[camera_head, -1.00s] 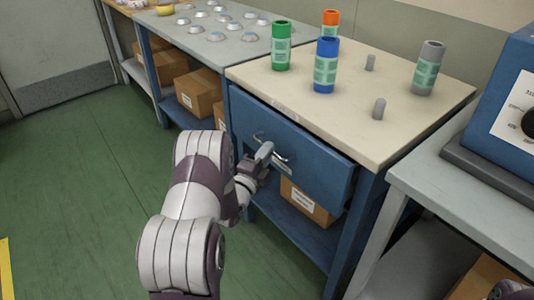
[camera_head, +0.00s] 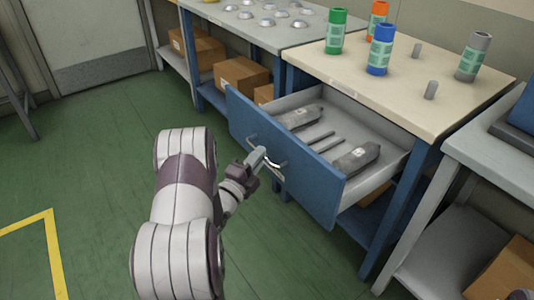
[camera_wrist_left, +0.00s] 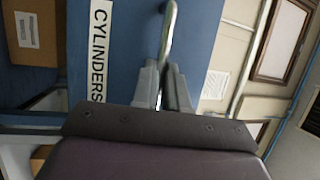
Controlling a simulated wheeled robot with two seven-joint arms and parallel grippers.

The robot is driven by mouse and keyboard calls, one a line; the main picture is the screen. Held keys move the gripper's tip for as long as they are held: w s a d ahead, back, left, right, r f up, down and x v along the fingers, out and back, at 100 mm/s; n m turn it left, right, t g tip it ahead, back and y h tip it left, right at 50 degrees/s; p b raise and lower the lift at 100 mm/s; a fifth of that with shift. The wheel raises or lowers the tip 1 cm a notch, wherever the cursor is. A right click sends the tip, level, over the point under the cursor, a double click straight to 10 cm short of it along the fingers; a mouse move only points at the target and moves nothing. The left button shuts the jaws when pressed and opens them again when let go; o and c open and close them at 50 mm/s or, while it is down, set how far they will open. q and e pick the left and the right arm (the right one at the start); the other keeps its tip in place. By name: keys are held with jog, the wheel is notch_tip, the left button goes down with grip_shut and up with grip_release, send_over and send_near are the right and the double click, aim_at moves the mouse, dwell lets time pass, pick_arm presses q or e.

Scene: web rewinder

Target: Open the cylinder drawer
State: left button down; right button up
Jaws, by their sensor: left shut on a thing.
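The blue cylinder drawer (camera_head: 284,162) is pulled well out of the cream-topped table (camera_head: 440,104) in the head view. Its grey inside shows two dark grey cylinders (camera_head: 356,160) and thin rods (camera_head: 318,138) between them. In the left wrist view the blue drawer front (camera_wrist_left: 222,22) carries a white label reading "CYLINDERS" (camera_wrist_left: 99,50). My left gripper (camera_head: 258,160) is shut on the metal drawer handle (camera_head: 272,164). The handle also shows between the fingers in the left wrist view (camera_wrist_left: 168,32). My right gripper is not in view.
Green, blue, orange and grey labelled tubes (camera_head: 380,50) and two grey pegs (camera_head: 431,90) stand on the tabletop. A table with metal domes (camera_head: 268,22) is at the back left. A grey table (camera_head: 490,155) stands at right. The green floor (camera_head: 90,160) at left is clear.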

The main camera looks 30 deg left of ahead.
pick_arm(q)
jog(key=shift+s+a+f, duration=0.1)
jog(key=shift+s+a, duration=0.05)
jog(key=shift+s, duration=0.35)
jog(key=shift+s+a, duration=0.15)
jog(key=shift+s, duration=0.3)
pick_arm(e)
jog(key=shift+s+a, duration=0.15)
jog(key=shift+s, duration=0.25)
pick_arm(q)
jog(key=c, duration=1.2)
grip_release()
jog(key=shift+o, duration=0.2)
jog(key=s+f+p, duration=0.2)
jog(key=s, duration=1)
jog(key=shift+s, duration=0.25)
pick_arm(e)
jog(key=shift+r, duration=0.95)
pick_arm(q)
jog(key=shift+f, duration=0.1)
